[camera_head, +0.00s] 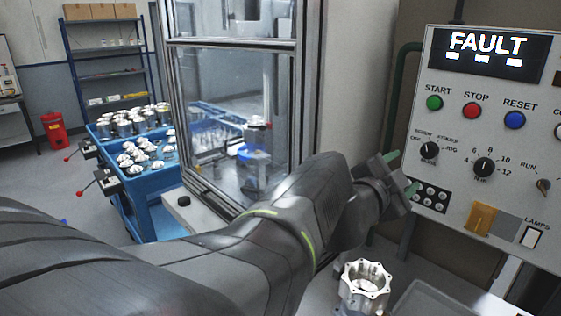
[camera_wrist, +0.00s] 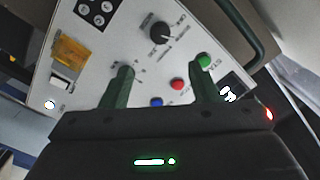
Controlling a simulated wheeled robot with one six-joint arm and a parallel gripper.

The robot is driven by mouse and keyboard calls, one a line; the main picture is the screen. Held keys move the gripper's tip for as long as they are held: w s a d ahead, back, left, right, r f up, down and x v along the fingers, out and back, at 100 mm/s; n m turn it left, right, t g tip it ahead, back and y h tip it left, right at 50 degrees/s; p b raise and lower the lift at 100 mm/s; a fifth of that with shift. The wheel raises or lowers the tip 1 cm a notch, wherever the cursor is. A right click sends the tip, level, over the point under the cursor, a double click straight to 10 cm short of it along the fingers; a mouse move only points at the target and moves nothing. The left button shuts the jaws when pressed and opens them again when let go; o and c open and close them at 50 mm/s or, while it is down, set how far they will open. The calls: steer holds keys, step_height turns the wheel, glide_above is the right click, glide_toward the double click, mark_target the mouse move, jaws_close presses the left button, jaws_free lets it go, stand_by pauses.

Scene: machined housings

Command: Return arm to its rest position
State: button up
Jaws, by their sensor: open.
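My arm reaches from the lower left across the head view. My gripper (camera_head: 402,172) is at its far end, in front of the lower left of the control panel (camera_head: 465,140). In the wrist view my gripper (camera_wrist: 160,88) shows two green fingers spread apart with nothing between them. The panel (camera_wrist: 130,60) fills the space beyond the fingers, turned over in that view. Its display reads FAULT. I cannot tell whether a fingertip touches the panel.
A machined metal housing (camera_head: 364,288) stands on the bench below my gripper, beside a grey tray (camera_head: 435,300). A glazed machine enclosure (camera_head: 235,110) stands behind my arm. Blue carts (camera_head: 150,190) with housings are at left. A shelf (camera_head: 108,75) and red bin (camera_head: 55,130) stand farther back.

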mark_target(429, 151)
steer(key=b+x, duration=0.1)
steer(key=x, duration=1.3)
steer(key=shift+s, duration=0.1)
steer(key=shift+a, duration=0.1)
